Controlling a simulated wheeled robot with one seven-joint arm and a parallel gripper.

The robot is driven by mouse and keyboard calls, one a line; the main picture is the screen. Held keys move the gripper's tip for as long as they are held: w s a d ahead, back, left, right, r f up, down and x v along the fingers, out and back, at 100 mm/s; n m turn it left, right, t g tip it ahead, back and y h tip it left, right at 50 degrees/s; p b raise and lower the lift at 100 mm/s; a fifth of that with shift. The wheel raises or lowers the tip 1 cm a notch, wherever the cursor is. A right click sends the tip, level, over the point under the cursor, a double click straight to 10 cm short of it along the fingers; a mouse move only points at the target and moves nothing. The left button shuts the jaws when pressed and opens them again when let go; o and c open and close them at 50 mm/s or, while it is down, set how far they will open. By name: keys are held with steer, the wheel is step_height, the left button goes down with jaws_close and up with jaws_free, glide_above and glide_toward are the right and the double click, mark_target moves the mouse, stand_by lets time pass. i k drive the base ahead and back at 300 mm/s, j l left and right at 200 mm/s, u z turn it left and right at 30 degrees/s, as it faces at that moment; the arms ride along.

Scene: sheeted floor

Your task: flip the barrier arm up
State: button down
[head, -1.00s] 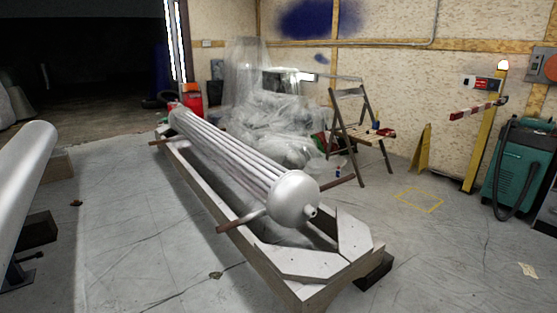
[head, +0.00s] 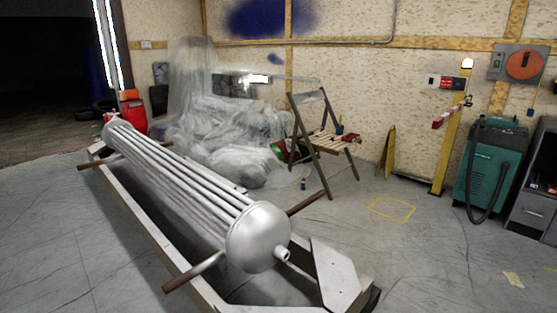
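The barrier arm (head: 449,114) is a short red-and-white striped bar at the right of the head view. It sticks out from a yellow post (head: 447,150) that stands by the far wall, with a lamp (head: 467,64) on top. The bar lies close to level, tilted slightly, with its red end toward the lower left. My gripper is not in view.
A long silver tank in a wooden frame (head: 330,275) fills the left and centre foreground. A wooden chair (head: 322,140) and a yellow floor sign (head: 387,152) stand left of the post. A green machine (head: 487,170) stands close on its right. Floor around the yellow square (head: 392,209) is clear.

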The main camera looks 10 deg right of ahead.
mark_target(440, 121)
steer(key=i+l+z, duration=0.2)
steer(key=i+z, duration=0.2)
steer(key=i+l+z, duration=0.1)
steer(key=i+z, duration=0.3)
steer(key=i+j+z, duration=0.1)
steer(key=i+z, duration=0.35)
steer(key=i+j+z, duration=0.4)
steer(key=i, duration=0.15)
steer(key=i+l, duration=0.15)
steer(key=i, duration=0.5)
steer(key=i+l, duration=0.1)
steer(key=i, duration=0.5)
steer(key=i+l, duration=0.15)
steer(key=i, duration=0.5)
steer(key=i+l+u, duration=0.1)
steer(key=i+u, duration=0.15)
steer(key=i, duration=0.2)
steer(key=i+l+u, duration=0.3)
steer(key=i+j, duration=0.1)
